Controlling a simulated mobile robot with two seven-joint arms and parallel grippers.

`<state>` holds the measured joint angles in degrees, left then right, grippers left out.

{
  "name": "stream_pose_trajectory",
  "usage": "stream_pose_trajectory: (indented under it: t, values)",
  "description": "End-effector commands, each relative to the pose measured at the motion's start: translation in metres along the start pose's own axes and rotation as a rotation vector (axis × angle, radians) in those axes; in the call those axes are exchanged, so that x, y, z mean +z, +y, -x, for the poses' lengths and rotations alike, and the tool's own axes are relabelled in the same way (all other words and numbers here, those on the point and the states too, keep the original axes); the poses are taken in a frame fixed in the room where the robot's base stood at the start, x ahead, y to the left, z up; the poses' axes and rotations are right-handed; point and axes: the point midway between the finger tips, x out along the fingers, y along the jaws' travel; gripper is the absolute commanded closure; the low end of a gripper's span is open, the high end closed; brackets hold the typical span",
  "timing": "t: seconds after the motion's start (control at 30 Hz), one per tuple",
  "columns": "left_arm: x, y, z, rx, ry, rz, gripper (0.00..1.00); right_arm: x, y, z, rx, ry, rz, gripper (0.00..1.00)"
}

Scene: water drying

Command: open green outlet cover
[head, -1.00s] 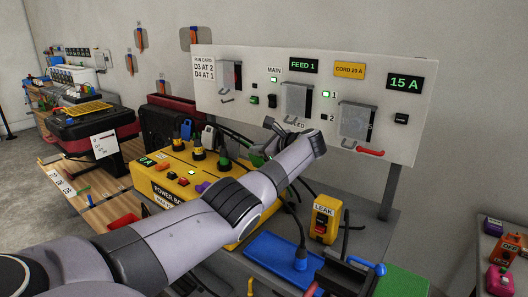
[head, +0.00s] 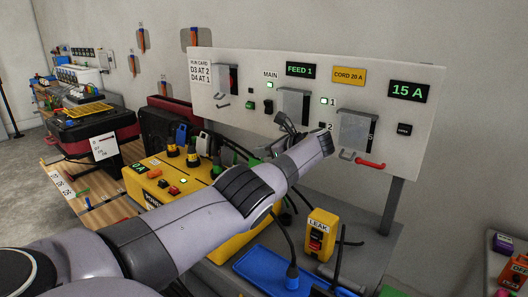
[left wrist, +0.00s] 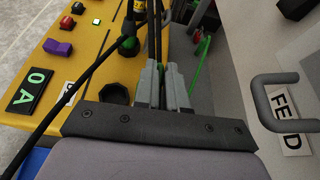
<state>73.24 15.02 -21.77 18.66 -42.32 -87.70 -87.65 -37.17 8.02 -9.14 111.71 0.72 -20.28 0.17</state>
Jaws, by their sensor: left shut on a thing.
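My left gripper (head: 284,122) reaches in front of the wall panel (head: 232,108), just under the middle clear cover (head: 292,105). In the left wrist view its two grey fingers (left wrist: 162,85) are close together, with thin black cords (left wrist: 158,30) running up from between them. They look shut on a cord, but the grip is partly hidden. The yellow power box (head: 165,178) has a green-collared outlet (head: 217,168), which also shows in the left wrist view (left wrist: 129,43) with a black part over it. I cannot tell whether its cover is open. My right gripper is not in view.
A red lever (head: 370,164) projects from the panel.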

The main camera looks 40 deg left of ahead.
Motion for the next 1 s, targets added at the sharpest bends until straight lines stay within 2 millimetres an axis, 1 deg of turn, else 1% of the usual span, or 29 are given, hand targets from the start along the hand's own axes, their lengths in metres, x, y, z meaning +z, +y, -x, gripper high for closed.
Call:
stream_pose_trajectory:
  t: [0.03, 0.7, 0.73, 0.8, 1.0]
  values:
    - [0.0006, 0.0016, -0.0059, 0.005, -0.006, 0.002, 1.0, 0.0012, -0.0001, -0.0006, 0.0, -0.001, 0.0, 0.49]
    - [-0.0007, 0.0014, -0.0065, 0.007, -0.005, 0.001, 1.0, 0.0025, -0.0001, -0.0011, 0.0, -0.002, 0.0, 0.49]
    - [-0.0008, 0.0014, -0.0065, 0.007, -0.005, 0.001, 0.86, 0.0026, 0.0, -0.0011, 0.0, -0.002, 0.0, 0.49]
    - [-0.001, 0.0013, -0.0061, 0.007, -0.005, 0.0, 0.66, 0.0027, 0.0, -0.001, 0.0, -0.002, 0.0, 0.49]
    - [-0.001, 0.0003, -0.0037, 0.003, -0.003, 0.0, 0.66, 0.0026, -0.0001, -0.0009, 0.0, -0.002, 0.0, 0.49]
